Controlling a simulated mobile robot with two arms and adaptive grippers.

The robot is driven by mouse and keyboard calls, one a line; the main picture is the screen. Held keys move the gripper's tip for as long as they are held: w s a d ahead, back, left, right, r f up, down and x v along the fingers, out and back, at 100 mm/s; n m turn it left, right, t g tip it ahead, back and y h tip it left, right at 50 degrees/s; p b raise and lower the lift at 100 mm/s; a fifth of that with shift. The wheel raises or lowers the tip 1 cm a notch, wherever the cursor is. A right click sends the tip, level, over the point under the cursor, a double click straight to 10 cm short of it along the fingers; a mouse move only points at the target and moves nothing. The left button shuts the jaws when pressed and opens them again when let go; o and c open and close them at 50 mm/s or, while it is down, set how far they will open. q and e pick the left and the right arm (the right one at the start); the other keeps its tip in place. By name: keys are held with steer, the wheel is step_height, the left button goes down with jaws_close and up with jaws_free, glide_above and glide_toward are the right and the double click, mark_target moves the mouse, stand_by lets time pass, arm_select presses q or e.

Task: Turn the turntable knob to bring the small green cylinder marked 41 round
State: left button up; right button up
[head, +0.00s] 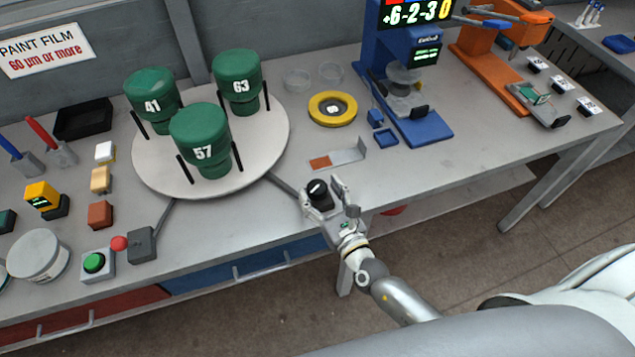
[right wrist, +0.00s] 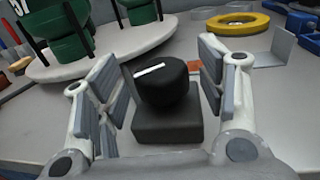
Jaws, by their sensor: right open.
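The green cylinder marked 41 (head: 152,97) stands at the back left of the round white turntable (head: 260,150). The green cylinder marked 63 (head: 237,78) stands at the back right, and the one marked 57 (head: 200,140) at the front. The black knob (head: 317,190) with a white line sits on a dark block at the bench's front edge. In the right wrist view the knob (right wrist: 162,85) is between the open fingers of my right gripper (right wrist: 158,85), with gaps on both sides. My right gripper (head: 326,194) also shows in the head view. My left gripper is not in view.
A yellow ring (head: 332,108) and a small metal bracket (head: 338,159) lie behind the knob. A blue instrument (head: 425,125) and an orange one (head: 500,80) stand to the right. A green button box (head: 96,264) and a red-knobbed lever box (head: 142,245) stand at the front left.

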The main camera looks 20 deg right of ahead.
steer(key=shift+w+a, duration=0.15)
steer(key=shift+w, duration=0.85)
steer(key=c, duration=1)
steer(key=shift+o, duration=0.2)
steer(key=shift+m+h, duration=0.3)
steer(key=shift+h, duration=0.2)
steer(key=shift+a+m+h+p, duration=0.1)
steer(key=shift+m+h+p, duration=0.35)
steer(key=shift+m+h, duration=0.55)
steer(key=shift+f+m+h, duration=0.1)
steer(key=shift+m+h, duration=0.8)
steer(key=shift+h, duration=1)
steer(key=shift+m+h+b, duration=0.3)
steer(key=shift+h+b, duration=0.1)
steer(key=shift+h, duration=0.1)
